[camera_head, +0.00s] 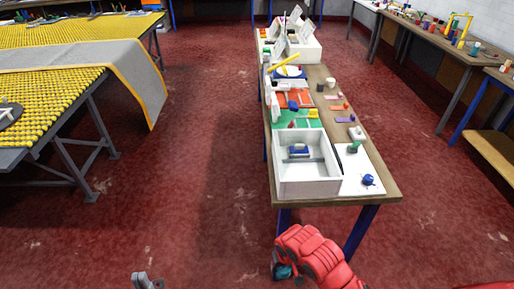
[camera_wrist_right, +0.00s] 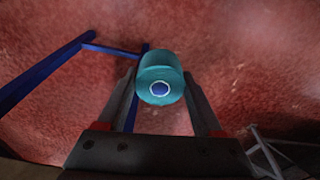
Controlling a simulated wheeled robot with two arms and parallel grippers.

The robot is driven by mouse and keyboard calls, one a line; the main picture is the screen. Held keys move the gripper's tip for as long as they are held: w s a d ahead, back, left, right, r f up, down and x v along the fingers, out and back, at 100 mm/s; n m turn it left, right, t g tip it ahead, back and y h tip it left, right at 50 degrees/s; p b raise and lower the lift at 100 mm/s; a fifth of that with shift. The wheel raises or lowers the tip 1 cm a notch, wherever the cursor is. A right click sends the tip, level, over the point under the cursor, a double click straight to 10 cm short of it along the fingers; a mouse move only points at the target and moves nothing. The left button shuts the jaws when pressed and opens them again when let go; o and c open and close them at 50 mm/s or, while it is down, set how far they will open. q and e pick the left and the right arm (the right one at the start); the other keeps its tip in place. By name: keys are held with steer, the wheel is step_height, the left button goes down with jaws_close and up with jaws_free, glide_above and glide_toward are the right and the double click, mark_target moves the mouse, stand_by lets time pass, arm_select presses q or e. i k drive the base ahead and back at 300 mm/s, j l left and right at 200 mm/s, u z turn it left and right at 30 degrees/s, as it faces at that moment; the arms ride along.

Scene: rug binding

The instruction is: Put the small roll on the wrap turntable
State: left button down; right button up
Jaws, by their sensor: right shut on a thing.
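A small teal roll (camera_wrist_right: 160,80) with a white ring and blue core at its end sits between the fingers of my right gripper (camera_wrist_right: 163,92), which is shut on it. In the head view the roll (camera_head: 283,271) shows partly at the end of my red right arm, low in front of the workbench. My left gripper (camera_head: 147,281) just enters at the bottom edge; its jaws are too small to judge. A white round plate with a blue rim (camera_head: 290,71) lies far along the bench; I cannot tell whether it is the wrap turntable. A dark disc (camera_head: 9,115) lies at the far left.
The workbench (camera_head: 383,188) holds a white open box (camera_head: 308,187), a white board (camera_head: 362,183) and coloured mats with small items. A yellow roller table (camera_head: 60,103) with a grey rug (camera_head: 138,75) stands left. Red floor between them is clear.

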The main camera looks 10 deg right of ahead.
mark_target(290, 71)
steer(key=i+j+u, duration=0.1)
steer(key=i+u, duration=0.4)
steer(key=i, duration=0.65)
steer(key=i+z, duration=0.1)
steer(key=i, duration=0.6)
steer(key=i+j, duration=0.1)
steer(key=i, duration=0.6)
steer(key=i+j+z, duration=0.15)
steer(key=i, duration=0.6)
